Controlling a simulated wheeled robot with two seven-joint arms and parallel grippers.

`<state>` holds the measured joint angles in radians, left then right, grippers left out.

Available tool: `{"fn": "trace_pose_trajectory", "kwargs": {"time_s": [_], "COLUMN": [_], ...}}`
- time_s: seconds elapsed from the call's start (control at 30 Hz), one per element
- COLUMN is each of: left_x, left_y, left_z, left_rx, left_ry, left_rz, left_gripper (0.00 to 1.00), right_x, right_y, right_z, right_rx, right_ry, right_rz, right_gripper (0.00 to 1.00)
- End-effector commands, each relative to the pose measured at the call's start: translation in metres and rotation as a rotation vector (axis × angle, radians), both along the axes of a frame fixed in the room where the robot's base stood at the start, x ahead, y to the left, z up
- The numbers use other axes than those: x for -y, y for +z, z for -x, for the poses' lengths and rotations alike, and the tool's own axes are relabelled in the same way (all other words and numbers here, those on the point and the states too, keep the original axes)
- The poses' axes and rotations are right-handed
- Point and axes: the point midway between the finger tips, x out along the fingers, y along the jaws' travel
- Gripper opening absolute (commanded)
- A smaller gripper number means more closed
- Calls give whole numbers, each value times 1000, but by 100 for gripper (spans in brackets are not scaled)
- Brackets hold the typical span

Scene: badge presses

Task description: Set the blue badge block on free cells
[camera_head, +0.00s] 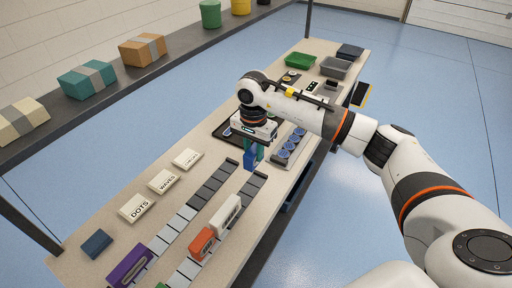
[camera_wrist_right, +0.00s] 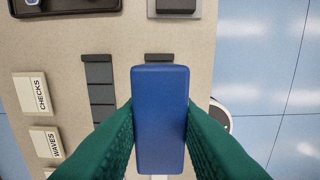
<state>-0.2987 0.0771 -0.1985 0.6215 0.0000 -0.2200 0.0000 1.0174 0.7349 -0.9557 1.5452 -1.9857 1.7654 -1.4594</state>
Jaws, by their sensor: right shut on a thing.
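The blue badge block (camera_head: 250,161) is held upright between the green fingers of my right gripper (camera_head: 254,147), above the far end of the cell rows. In the right wrist view the blue block (camera_wrist_right: 160,115) fills the space between the fingers and hides much of the row beneath. A left row of dark grey cells (camera_head: 213,183) shows bare, as it does in the right wrist view (camera_wrist_right: 99,75). A right row (camera_head: 258,180) has dark cells beside the block. I cannot tell whether the block touches the cells. My left gripper is not in view.
A white block (camera_head: 226,213), an orange block (camera_head: 201,244) and a purple block (camera_head: 130,266) stand at the near end. Cards read DOTS (camera_head: 138,208), WAVES (camera_head: 164,181) and CHECKS (camera_head: 187,158). A grey tray with round blue pieces (camera_head: 282,158) lies beyond the cells.

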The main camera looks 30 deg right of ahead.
Motion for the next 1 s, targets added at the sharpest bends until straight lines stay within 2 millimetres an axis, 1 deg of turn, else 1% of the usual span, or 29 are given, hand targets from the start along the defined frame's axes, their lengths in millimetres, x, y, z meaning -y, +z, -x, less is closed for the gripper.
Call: {"fn": "trace_pose_trajectory", "kwargs": {"time_s": [0.17,0.47,0.53,0.8,1.0], "left_x": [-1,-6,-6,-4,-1], "left_y": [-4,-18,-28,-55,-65], "left_z": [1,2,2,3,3], "left_rx": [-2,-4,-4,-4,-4], "left_ry": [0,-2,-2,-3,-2], "left_rz": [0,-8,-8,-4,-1], "left_gripper": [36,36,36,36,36], "right_x": [-1,-1,0,0,0], "right_y": [-8,-38,-49,-81,-93], "right_z": [0,1,1,0,0], "right_rx": [-1,-3,-1,1,1], "right_ry": [0,0,0,0,-1], "right_rz": [-1,-1,1,1,0], "right_gripper": [4,4,4,4,4]}}
